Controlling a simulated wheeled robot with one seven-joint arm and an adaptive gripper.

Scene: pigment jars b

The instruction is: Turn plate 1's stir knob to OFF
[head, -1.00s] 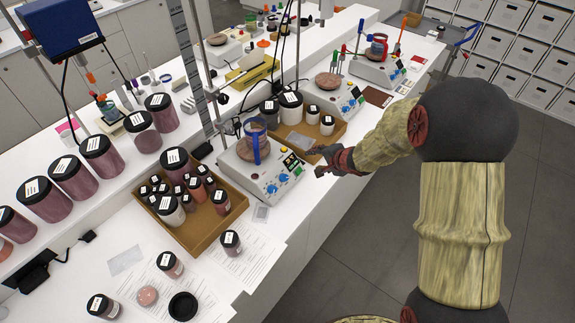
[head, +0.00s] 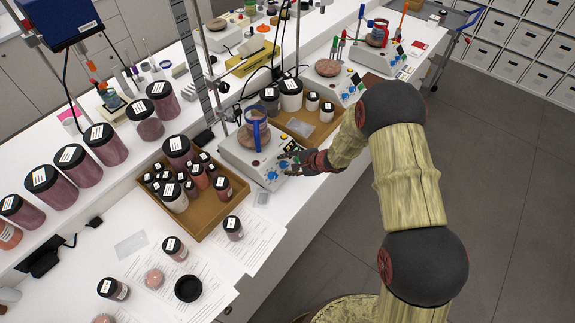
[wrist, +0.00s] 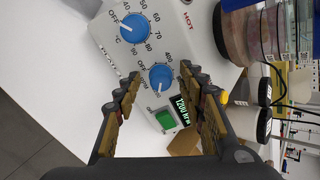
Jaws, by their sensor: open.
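The nearest stirring hotplate (head: 236,158), a white box with a blue-handled vessel (head: 257,128) on top, stands by the jar tray; I take it as plate 1. In the wrist view its panel shows two blue knobs. The stir knob (wrist: 161,77), beside the 400 scale mark and an OFF mark, lies between my fingertips in the picture. The heat knob (wrist: 133,28) with the °C scale is above it. The display (wrist: 186,110) reads about 1200 RPM, by a green switch (wrist: 165,119). My gripper (wrist: 160,75) is open around the stir knob's outline; contact is not clear. In the head view my gripper (head: 293,162) is at the panel.
A tray of small jars (head: 211,219) stands left of the hotplate, and another tray with white jars (head: 291,94) behind it. A second hotplate (head: 345,84) is farther along. The vessel (wrist: 250,35) is close on the right in the wrist view.

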